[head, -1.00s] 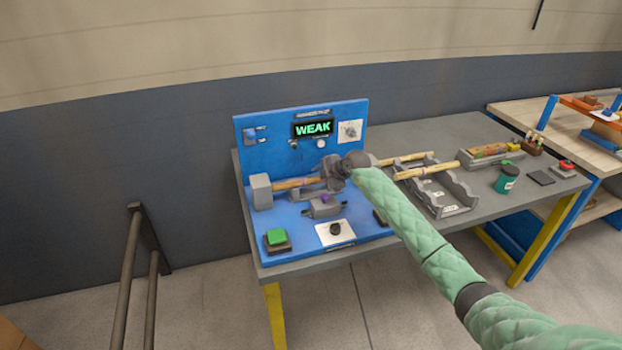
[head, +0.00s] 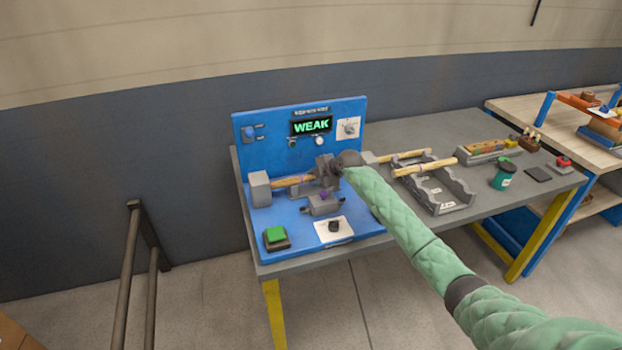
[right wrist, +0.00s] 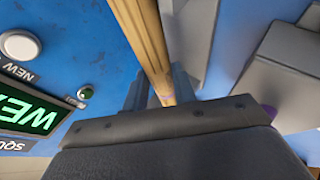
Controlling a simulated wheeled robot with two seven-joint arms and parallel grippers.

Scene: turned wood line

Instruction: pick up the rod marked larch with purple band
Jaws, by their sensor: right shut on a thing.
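A light wooden rod (head: 290,182) lies level at the blue station, its left end at a grey block (head: 260,189). My right gripper (head: 315,180) is shut on this rod. The wooden rod (right wrist: 147,45) runs out from between the fingers in the right wrist view. The gripper and wrist hide the rod's right part in the head view. My left gripper is not in view.
The blue back panel (head: 270,150) with a screen reading WEAK (head: 312,126) stands close behind. A green button (head: 275,235) and a dial plate (head: 334,229) lie in front. A grey rack (head: 455,200) with light rods is on the right, near a teal jar (head: 504,178).

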